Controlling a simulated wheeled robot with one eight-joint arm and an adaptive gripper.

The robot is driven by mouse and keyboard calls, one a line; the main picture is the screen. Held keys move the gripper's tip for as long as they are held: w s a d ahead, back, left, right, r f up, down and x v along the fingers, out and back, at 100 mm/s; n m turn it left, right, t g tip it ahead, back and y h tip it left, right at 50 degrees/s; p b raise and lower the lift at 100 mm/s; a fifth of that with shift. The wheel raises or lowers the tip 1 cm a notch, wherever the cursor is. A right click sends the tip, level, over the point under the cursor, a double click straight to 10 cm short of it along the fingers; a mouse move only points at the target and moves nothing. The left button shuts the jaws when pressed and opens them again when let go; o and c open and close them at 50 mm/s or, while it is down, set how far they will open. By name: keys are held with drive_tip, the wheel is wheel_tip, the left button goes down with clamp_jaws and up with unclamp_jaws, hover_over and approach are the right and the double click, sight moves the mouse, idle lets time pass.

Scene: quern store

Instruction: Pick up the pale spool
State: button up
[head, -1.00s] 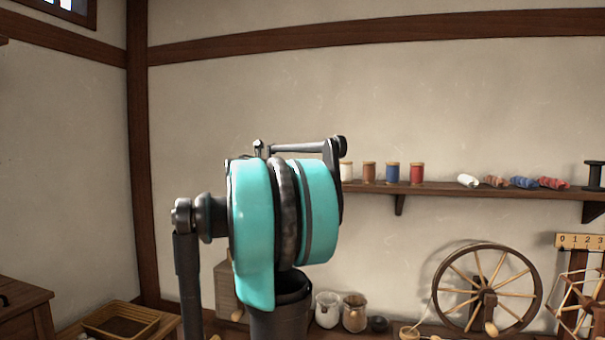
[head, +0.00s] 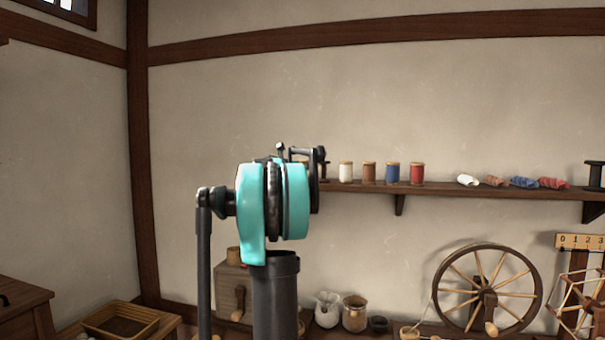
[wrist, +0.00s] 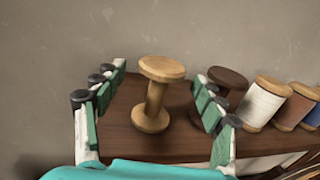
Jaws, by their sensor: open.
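The pale spool (wrist: 151,95) is bare light wood, with wide round ends and a thin waist. It stands upright on the shelf (wrist: 122,136) in the wrist view, near the shelf's left end. My gripper (wrist: 160,76) is open, with one green-padded finger to the left of the spool and one to the right. Neither finger visibly touches it. In the head view my own arm covers the pale spool and the gripper's fingers.
A dark brown spool (wrist: 228,82) stands just right of the pale one, partly behind my right finger. Further right are white (wrist: 262,101), brown (wrist: 296,107) and blue thread spools. The wall (wrist: 160,25) is close behind the shelf. A spinning wheel (head: 487,289) stands below.

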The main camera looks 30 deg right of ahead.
drive_tip(key=shift+x, duration=0.85)
drive_tip(key=c, duration=1.3)
drive_tip(key=shift+r, duration=0.1)
